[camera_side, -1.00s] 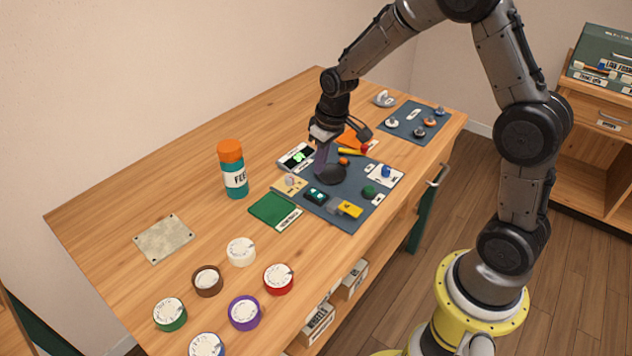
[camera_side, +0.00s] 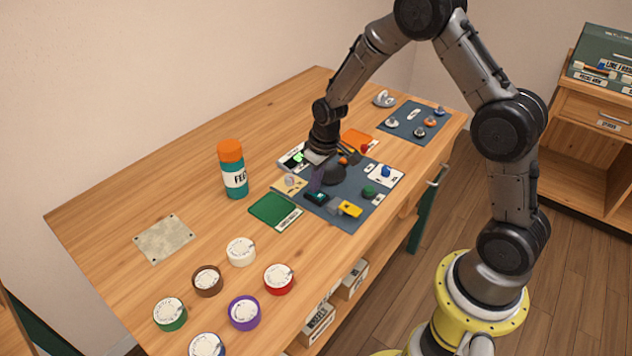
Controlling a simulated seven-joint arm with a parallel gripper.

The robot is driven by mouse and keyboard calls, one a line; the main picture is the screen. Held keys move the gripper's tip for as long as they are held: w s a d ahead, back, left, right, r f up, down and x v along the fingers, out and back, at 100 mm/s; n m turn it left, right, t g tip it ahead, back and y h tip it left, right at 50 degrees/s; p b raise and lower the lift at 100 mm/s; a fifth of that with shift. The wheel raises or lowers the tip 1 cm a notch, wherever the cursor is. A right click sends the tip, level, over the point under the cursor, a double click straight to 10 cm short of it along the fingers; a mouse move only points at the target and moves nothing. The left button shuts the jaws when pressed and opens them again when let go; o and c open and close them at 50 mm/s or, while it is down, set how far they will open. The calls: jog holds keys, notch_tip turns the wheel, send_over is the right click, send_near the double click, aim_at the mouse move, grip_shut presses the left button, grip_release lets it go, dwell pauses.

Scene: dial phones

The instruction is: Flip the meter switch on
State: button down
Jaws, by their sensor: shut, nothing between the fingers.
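My gripper (camera_side: 317,188) is shut and empty, pointing down over the left part of the dark blue mat (camera_side: 345,218). Its purple-grey fingers end at or just above a small dark teal block (camera_side: 319,198); I cannot tell whether they touch. A white device with a lit green display (camera_side: 297,157), which looks like the meter, lies at the mat's back left corner, partly hidden by my gripper. I cannot make out a switch or its position. A beige plate with a pale knob (camera_side: 290,180) sits just left of my fingers.
Around the gripper are a black dome (camera_side: 335,174), a yellow block (camera_side: 350,209), a green knob (camera_side: 369,191) and a blue knob (camera_side: 385,172) on a white plate. An orange-capped bottle (camera_side: 232,170) stands left.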

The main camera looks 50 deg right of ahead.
jog(key=shift+f, duration=0.15)
jog(key=shift+s, duration=0.85)
jog(key=shift+r, duration=0.35)
notch_tip(320, 180, up, 13)
jog(key=s, duration=0.2)
jog(key=shift+s+r, duration=0.15)
jog(key=shift+s, duration=0.15)
jog(key=shift+w+a+r, duration=0.15)
jog(key=shift+w, duration=0.6)
